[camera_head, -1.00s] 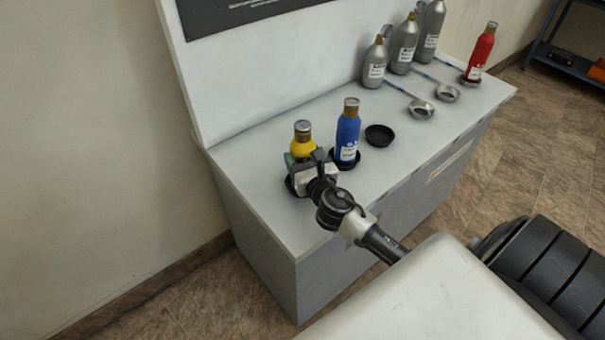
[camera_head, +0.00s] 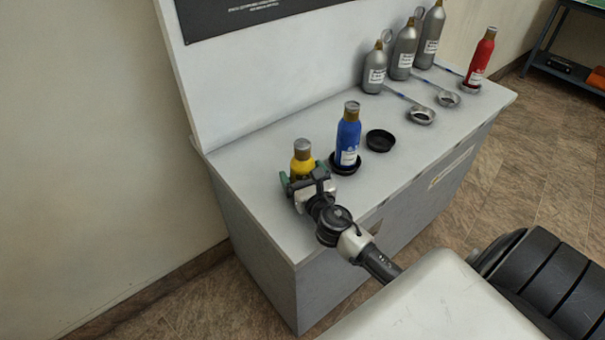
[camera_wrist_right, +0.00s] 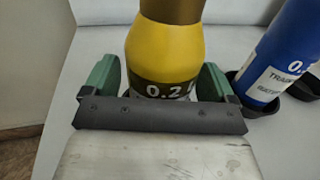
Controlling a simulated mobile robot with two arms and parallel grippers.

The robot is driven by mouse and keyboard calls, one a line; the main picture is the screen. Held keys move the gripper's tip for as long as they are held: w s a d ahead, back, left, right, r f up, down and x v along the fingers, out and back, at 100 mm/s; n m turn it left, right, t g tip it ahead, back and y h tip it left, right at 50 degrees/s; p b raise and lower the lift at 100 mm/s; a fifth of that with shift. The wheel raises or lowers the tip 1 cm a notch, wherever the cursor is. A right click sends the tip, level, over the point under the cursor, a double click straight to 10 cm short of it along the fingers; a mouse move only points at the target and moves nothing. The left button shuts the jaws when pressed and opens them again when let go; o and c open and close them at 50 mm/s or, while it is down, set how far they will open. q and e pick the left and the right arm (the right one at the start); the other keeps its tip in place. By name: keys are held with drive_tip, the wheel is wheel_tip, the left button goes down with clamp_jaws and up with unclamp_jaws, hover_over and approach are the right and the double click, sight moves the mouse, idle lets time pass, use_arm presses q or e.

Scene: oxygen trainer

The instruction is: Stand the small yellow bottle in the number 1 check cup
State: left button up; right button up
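The small yellow bottle (camera_head: 302,164) with a brown cap is upright near the front left of the grey bench. It also shows in the right wrist view (camera_wrist_right: 163,48) with a "0.2" label. My left gripper is out of view.
A blue bottle (camera_head: 348,136) stands in a black cup (camera_head: 345,169) just right of the yellow one. Several grey bottles (camera_head: 404,52) and metal ladle-like cups (camera_head: 421,115) are farther back. A red bottle (camera_head: 481,57) stands at the far right. A panel rises behind the bench.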

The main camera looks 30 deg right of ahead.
drive_tip(key=shift+s, duration=0.2)
drive_tip(key=s, duration=0.3)
drive_tip(key=s+a+b, duration=0.1)
drive_tip(key=s, duration=0.3)
drive_tip(key=s+a, duration=0.1)
drive_tip(key=s, duration=0.2)
drive_tip(key=shift+s+b, duration=0.2)
drive_tip(key=shift+b, duration=0.2)
drive_tip(key=shift+s+a+r, duration=0.1)
drive_tip(key=shift+s, duration=0.45)
